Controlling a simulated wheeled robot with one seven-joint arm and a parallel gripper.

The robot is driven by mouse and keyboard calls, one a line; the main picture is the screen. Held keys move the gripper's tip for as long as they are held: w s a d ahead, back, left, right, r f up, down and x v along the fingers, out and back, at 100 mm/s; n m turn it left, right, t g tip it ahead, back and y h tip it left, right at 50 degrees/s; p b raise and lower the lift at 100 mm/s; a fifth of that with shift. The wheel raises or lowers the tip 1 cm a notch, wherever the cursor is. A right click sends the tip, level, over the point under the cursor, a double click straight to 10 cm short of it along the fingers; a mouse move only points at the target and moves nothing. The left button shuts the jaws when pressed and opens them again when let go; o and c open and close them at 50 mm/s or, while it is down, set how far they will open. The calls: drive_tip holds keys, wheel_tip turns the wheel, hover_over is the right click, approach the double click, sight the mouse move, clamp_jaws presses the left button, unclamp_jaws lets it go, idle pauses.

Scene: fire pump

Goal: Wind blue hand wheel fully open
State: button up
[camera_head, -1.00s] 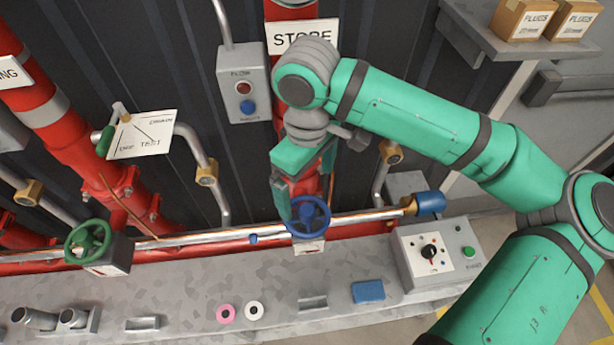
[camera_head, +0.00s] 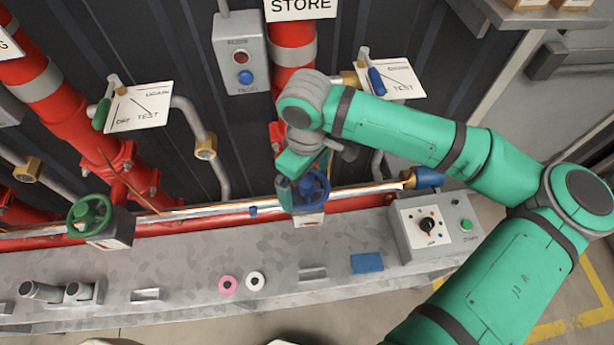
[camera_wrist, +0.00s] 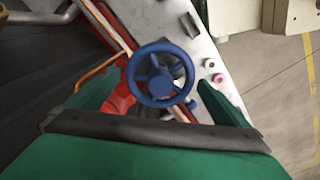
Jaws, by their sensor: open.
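The blue hand wheel (camera_head: 312,187) is mounted on the silver pipe above the grey bench, right of centre in the head view. In the wrist view the blue wheel (camera_wrist: 160,73) lies ahead of my gripper, its rim and spokes plain to see. My gripper (camera_head: 300,190) is at the wheel's left side in the head view, partly overlapping it. In the wrist view my two green fingers (camera_wrist: 152,95) stand apart, one on each side of the wheel's lower part. Whether either finger touches the rim cannot be told.
A green hand wheel (camera_head: 89,214) sits left on the same pipe. A blue-handled lever (camera_head: 377,81) is above right, by a TEST card. A control box (camera_head: 434,229) stands on the bench (camera_head: 190,270) right of the wheel. A push-button box (camera_head: 240,55) hangs above.

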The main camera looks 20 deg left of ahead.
drive_tip(key=c, duration=1)
drive_tip(key=o, duration=0.5)
drive_tip(key=c, duration=0.4)
drive_tip(key=n, duration=0.3)
drive_tip(key=shift+s+n, duration=0.1)
drive_tip(key=shift+n, duration=0.2)
drive_tip(key=shift+c, duration=0.2)
drive_tip(key=n, duration=0.4)
drive_tip(key=shift+n, duration=0.3)
